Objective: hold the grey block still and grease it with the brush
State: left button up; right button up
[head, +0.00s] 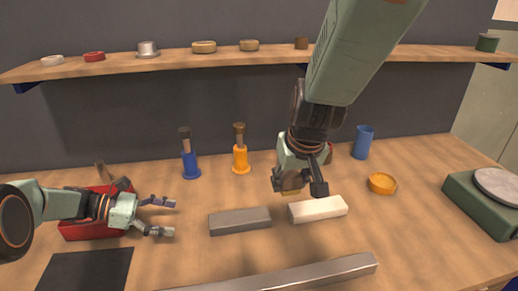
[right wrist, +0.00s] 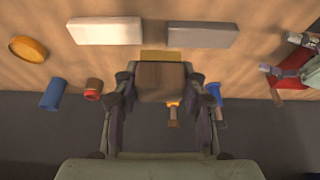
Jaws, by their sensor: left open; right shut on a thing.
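The grey block (head: 240,221) lies on the wooden table in the middle of the head view. It also shows in the right wrist view (right wrist: 203,36). My left gripper (head: 169,218) is open and empty, to the left of the block and apart from it, with its fingers pointing at it. My right gripper (head: 298,187) is shut on the brush (right wrist: 162,82), which has a brown wooden body and a yellowish bristle edge.
The white block (head: 318,209) lies right of the grey one. A metal bar (head: 290,276) lies in front. Behind stand blue (head: 191,166) and orange (head: 240,160) holders and a blue cup (head: 363,143).

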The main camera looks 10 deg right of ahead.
aim_at(212, 221)
pick_arm(q)
jog(key=shift+d, duration=0.4)
jog(key=shift+w+a+f, duration=0.1)
jog(key=shift+a+f, duration=0.05)
jog(key=shift+a, duration=0.6)
jog(key=shift+d, duration=0.75)
jog(key=shift+a, duration=0.5)
jog(key=shift+d, duration=0.15)
jog(key=x, duration=1.1)
jog(key=shift+d, duration=0.55)
pick_arm(e)
jog(key=w+a+f+n+g+y, duration=0.1)
jog(key=w+a+f+n+y, duration=0.2)
jog(key=w+n, duration=0.7)
notch_tip(212, 221, down, 4)
jog(key=shift+a+r+g, duration=0.1)
jog(key=shift+a+g, duration=0.2)
jog(key=shift+a, duration=0.95)
